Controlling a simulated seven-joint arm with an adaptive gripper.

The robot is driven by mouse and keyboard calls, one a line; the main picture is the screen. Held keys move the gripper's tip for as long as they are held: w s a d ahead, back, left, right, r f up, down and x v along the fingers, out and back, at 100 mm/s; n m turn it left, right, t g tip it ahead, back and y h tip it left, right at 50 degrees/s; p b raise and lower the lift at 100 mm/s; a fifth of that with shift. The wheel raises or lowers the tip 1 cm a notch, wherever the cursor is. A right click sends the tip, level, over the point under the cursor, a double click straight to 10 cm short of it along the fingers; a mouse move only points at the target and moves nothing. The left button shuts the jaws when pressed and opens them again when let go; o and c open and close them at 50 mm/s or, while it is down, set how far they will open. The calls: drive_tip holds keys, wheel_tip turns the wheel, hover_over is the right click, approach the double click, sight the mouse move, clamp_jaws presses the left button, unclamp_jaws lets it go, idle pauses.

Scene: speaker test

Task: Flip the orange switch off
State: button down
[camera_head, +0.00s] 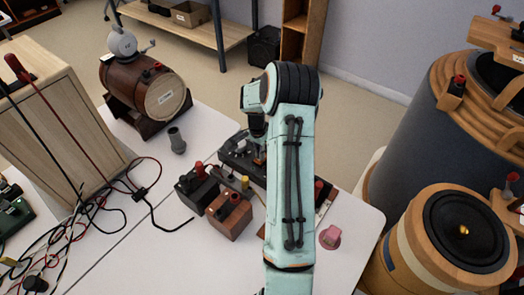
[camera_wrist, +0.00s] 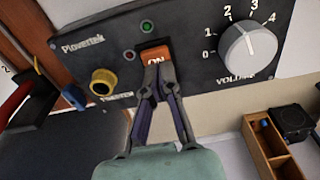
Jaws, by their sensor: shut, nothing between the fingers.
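The orange switch (camera_wrist: 155,51), marked "ON", sits on a dark control panel (camera_wrist: 195,50) in the wrist view. My gripper (camera_wrist: 158,68) is shut and empty, with its fingertips over the lower part of the switch. They hide part of its lettering, and I cannot tell whether they touch it. In the head view my gripper (camera_head: 259,155) is small and half hidden behind my arm, over the dark device on the table. The switch cannot be made out there.
Black and brown terminal boxes (camera_head: 229,215) stand close by. A pink object (camera_head: 330,236) lies at the table's right; loose cables cover the left.

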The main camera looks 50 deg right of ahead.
wheel_tip(320, 180, up, 14)
drive_tip(key=d, duration=0.2)
idle(0.5)
drive_tip(key=shift+f, duration=0.1)
idle(0.3)
